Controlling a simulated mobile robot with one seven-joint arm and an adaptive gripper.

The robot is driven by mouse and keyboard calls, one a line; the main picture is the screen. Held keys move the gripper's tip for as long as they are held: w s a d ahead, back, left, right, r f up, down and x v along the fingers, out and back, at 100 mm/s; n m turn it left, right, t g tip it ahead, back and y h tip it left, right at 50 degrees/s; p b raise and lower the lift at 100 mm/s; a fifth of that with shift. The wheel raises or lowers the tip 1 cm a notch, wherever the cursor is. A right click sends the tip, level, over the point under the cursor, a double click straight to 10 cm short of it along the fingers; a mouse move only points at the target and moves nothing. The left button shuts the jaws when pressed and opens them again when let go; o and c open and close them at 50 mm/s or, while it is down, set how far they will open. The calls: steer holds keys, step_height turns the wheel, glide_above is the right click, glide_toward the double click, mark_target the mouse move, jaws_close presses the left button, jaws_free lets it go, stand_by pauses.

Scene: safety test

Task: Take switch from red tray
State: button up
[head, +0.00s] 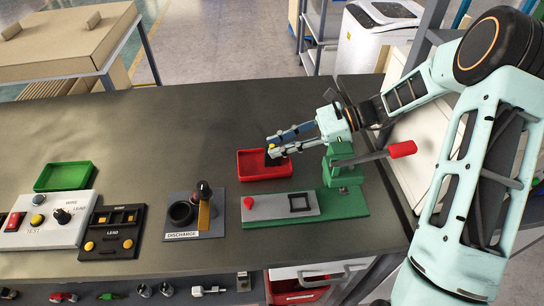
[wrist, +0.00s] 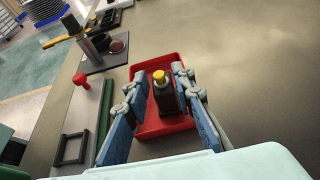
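The red tray (head: 265,172) lies on the dark bench, left of the green lever fixture; it also shows in the wrist view (wrist: 150,128). The switch (wrist: 164,96), a black body with a yellow button on top, stands in the tray. In the head view its dark body (head: 273,160) is partly hidden by my fingers. My gripper (head: 270,147) is over the tray. In the wrist view my gripper (wrist: 156,88) is open, its blue-padded fingers on either side of the switch, with gaps visible.
A green fixture (head: 343,203) with a red-handled lever (head: 402,149) stands close to my gripper's right. A discharge station (head: 194,217), a black lead box (head: 111,232), a white test panel (head: 47,220) and an empty green tray (head: 63,177) lie left. The bench behind the red tray is clear.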

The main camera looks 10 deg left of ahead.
mark_target(254, 163)
steer(key=x, duration=0.7)
steer(key=shift+a+f, duration=0.2)
steer(key=shift+a, duration=0.05)
steer(key=shift+c, duration=0.4)
jaws_close()
